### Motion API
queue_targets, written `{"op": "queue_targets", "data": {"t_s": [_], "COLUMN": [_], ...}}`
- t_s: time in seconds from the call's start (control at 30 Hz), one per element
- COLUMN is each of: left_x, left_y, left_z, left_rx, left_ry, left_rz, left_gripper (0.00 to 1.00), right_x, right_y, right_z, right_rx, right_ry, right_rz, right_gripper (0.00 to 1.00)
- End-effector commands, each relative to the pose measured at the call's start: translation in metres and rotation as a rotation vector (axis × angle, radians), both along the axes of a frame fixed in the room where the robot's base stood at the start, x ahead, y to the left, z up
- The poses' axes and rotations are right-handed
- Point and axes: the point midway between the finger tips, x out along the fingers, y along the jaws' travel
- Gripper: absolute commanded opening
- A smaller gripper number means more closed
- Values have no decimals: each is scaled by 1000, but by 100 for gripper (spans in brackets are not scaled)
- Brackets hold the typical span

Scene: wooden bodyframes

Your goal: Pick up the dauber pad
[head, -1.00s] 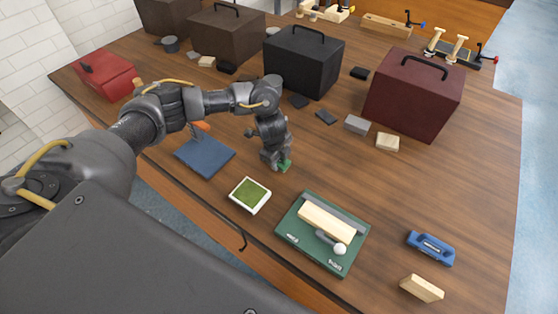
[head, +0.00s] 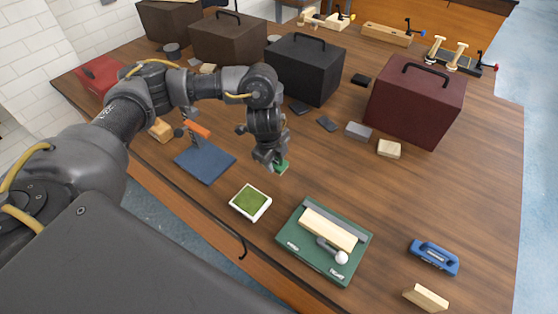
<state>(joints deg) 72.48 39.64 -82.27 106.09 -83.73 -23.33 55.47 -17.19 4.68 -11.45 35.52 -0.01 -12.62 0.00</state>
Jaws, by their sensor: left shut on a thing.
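The dauber pad appears to be the small green piece (head: 281,167) at the tip of my left gripper (head: 275,164). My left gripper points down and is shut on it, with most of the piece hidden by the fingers. The piece looks held a little above the wooden table, though the exact gap is hard to tell. A white tray with a green pad surface (head: 250,203) lies just in front of the gripper. My right gripper is not in view.
A green board (head: 308,254) with a wooden block and white-knobbed tool lies front right. A blue plate (head: 205,160) with an orange-handled stand is left of the gripper. Black (head: 306,68) and maroon (head: 416,101) boxes stand behind. A blue tool (head: 434,257) lies right. The right-middle table is clear.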

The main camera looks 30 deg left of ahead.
Motion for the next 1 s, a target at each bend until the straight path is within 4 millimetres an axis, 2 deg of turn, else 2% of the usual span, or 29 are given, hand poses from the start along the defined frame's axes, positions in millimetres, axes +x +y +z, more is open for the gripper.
{"op": "queue_targets", "data": {"t_s": [0.03, 0.3, 0.5, 0.7, 1.0], "left_x": [-8, -61, -86, -97, -99], "left_y": [-1, -7, -11, -12, -12], "left_z": [15, 35, 45, 50, 51], "left_rx": [2, 1, 0, 0, 0], "left_ry": [-6, -3, -1, 0, 1], "left_rz": [-8, -7, -5, -1, 0], "left_gripper": [18, 18, 18, 18, 18], "right_x": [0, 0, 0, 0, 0], "right_y": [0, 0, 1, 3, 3], "right_z": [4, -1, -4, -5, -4], "right_rx": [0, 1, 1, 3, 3], "right_ry": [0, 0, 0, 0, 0], "right_rz": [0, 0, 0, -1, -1], "right_gripper": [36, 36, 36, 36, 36]}}
